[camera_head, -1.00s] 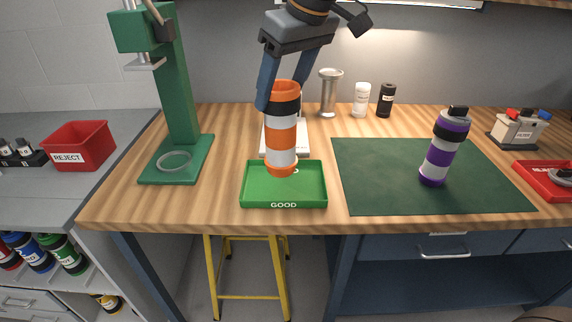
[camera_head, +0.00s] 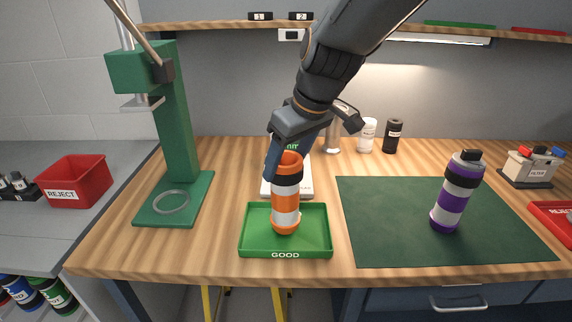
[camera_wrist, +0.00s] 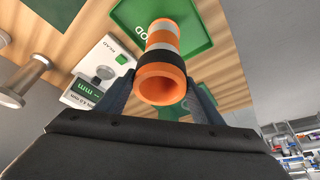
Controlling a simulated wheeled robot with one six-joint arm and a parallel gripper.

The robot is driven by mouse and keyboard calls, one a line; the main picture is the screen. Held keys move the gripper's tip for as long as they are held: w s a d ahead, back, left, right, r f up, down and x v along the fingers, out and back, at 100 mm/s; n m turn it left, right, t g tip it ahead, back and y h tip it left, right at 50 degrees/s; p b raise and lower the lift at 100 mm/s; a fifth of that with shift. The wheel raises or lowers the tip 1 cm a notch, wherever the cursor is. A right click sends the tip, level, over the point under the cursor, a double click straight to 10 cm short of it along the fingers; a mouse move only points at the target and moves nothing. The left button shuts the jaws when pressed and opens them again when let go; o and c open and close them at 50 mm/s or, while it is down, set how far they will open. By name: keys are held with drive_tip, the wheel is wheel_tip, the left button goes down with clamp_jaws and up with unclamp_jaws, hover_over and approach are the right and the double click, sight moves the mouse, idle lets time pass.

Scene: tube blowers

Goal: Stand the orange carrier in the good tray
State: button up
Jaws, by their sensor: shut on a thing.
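The orange carrier (camera_head: 286,205), banded orange, white and black, is upright over the green tray marked GOOD (camera_head: 285,254) in the head view. Its lower end overlaps the tray's floor; I cannot tell whether it touches it. My gripper (camera_head: 288,165) is shut on the carrier near its top, by the black band. In the wrist view the carrier (camera_wrist: 162,62) is between the two fingers, its open orange end facing the camera, with the green tray (camera_wrist: 195,30) beyond it. The far finger is partly hidden in the head view.
A white gauge (camera_head: 267,187) stands close behind the tray. A green press (camera_head: 180,130) is at left, and a red REJECT bin (camera_head: 75,180) beyond it. A purple-banded carrier (camera_head: 450,205) stands on the dark green mat (camera_head: 390,240) at right.

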drive_tip(key=shift+f, duration=0.55)
drive_tip(key=shift+f, duration=0.2)
drive_tip(key=o, duration=1.5)
drive_tip(key=shift+r, duration=0.1)
